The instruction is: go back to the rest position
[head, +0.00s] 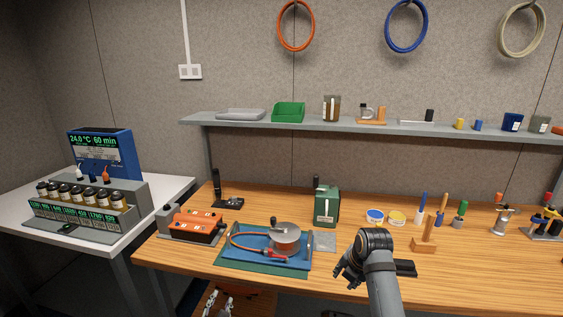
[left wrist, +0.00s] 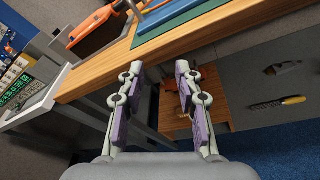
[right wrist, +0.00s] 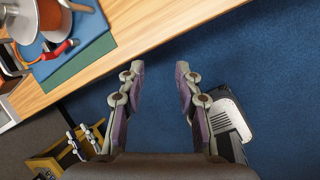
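My left gripper (left wrist: 159,72) is open and empty in the left wrist view, with its two fingers apart below the table's front edge. It also shows small at the bottom of the head view (head: 222,303), over a wooden surface under the table. My right gripper (right wrist: 159,72) is open and empty in the right wrist view, over the blue floor just off the table edge. In the head view the right gripper (head: 345,274) is at the table's front edge, right of the blue tray (head: 240,258); its fingertips are partly hidden there.
On the wooden table (head: 460,285) stand a drum (head: 285,237) with a red cable, an orange-topped unit (head: 193,227), a green box (head: 326,207) and a wooden stand (head: 424,246). A console with jars (head: 80,200) stands left. A shelf (head: 260,121) runs behind. The front right tabletop is clear.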

